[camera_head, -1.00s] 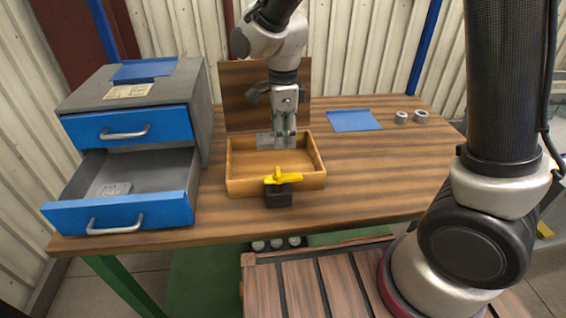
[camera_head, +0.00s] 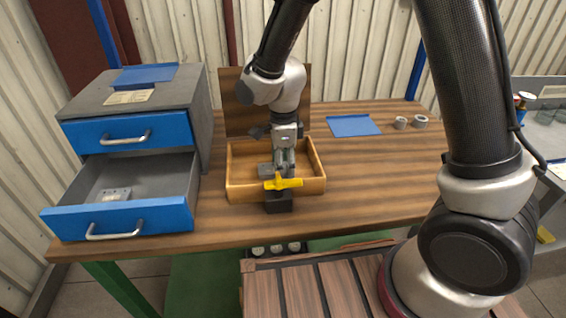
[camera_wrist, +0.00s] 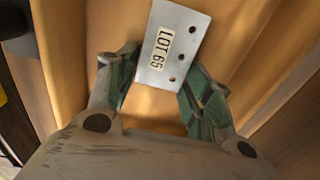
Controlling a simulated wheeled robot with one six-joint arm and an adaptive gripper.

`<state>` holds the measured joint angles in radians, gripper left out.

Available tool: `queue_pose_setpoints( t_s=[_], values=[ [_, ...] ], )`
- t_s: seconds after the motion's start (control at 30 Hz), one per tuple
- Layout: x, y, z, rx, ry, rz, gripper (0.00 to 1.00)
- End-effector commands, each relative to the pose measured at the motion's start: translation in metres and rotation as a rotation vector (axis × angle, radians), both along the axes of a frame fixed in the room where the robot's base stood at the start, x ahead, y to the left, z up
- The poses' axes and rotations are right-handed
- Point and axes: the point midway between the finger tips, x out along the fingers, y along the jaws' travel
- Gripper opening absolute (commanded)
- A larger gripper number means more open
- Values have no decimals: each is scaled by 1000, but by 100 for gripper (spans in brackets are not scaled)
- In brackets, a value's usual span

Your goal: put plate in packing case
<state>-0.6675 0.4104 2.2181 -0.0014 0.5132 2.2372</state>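A small grey metal plate (camera_wrist: 171,45) marked "LOT 65", with several holes, shows between the fingertips of my gripper (camera_wrist: 163,62) in the wrist view. The fingers close on its two sides. In the head view, my gripper (camera_head: 284,168) is over the front part of an open wooden box (camera_head: 318,186), probably the packing case. The plate (camera_head: 265,170) sticks out to the left of the fingers. The wooden box walls fill the wrist view below the plate. I cannot tell whether the plate touches the box floor.
A brown board (camera_head: 237,112) rises behind. Left is a cabinet with its lower blue drawer (camera_head: 125,220) open, another plate (camera_head: 112,195) inside. A blue sheet (camera_head: 353,125) and two rings (camera_head: 410,122) lie right.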

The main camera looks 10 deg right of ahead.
Motion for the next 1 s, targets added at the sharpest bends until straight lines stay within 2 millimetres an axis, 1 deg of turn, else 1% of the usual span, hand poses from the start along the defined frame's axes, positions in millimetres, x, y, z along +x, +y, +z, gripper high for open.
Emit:
queue_pose_setpoints(
  t_s=[0.33,0.47,0.57,0.8,0.9,1.0],
  values=[
    [0,0,1,1,-1,0,66],
    [1,1,10,3,-4,0,66],
    [1,1,27,4,-5,0,66],
    [1,1,82,4,-6,0,66],
    [1,1,101,3,-4,0,66],
    [1,0,113,2,-3,0,66]
  ],
)
